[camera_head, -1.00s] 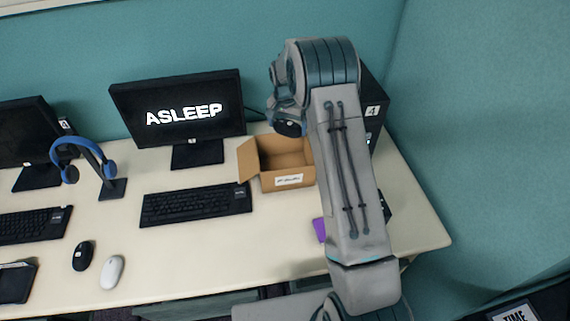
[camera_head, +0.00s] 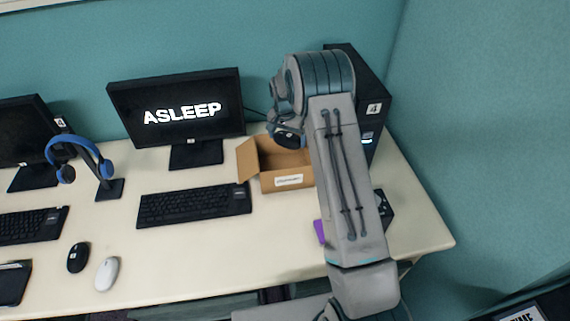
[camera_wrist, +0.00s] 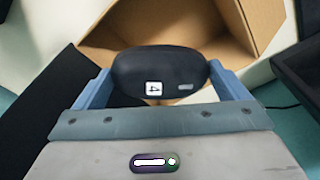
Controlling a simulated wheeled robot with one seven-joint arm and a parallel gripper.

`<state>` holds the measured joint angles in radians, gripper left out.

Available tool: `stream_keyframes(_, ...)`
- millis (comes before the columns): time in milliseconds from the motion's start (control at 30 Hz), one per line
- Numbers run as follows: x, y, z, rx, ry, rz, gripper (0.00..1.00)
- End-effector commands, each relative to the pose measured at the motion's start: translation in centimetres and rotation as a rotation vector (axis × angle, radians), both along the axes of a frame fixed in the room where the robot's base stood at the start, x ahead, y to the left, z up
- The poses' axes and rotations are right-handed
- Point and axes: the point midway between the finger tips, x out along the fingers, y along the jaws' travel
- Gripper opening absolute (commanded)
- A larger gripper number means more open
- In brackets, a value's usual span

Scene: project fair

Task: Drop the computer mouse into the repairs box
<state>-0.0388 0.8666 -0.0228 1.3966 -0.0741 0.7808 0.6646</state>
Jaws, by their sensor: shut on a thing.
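A black computer mouse (camera_wrist: 160,70) with a small white "4" label is held between the blue fingers of my gripper (camera_wrist: 160,88) in the wrist view. In the head view the mouse (camera_head: 288,137) shows as a dark shape under my gripper, at the back of the box opening. The open cardboard box (camera_head: 282,181) has a white label on its front, too small to read. Its inside (camera_wrist: 180,22) lies beyond the mouse in the wrist view. My arm hides the box's right side.
A monitor reading "ASLEEP" (camera_head: 180,112) stands left of the box, with a keyboard (camera_head: 195,205) in front. A black computer tower (camera_head: 362,95) stands right of my arm. A black mouse (camera_head: 78,258) and a white mouse (camera_head: 107,274) lie at the front left.

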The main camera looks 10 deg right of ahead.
Motion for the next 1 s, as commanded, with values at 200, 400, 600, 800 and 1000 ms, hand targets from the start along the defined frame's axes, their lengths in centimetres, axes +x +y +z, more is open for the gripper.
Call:
stream_keyframes(200,0.0,0.0,0.0,0.0,0.0,0.0,1.0)
stream_keyframes(400,0.0,0.1,0.9,-0.001,-0.001,0.001,1.0)
stream_keyframes(600,-0.4,0.3,4.5,-0.001,-0.006,0.002,1.0)
stream_keyframes(800,-0.8,0.7,9.2,0.0,-0.005,0.001,1.0)
stream_keyframes(1000,-1.2,0.9,12.4,0.0,-0.002,0.0,1.0)
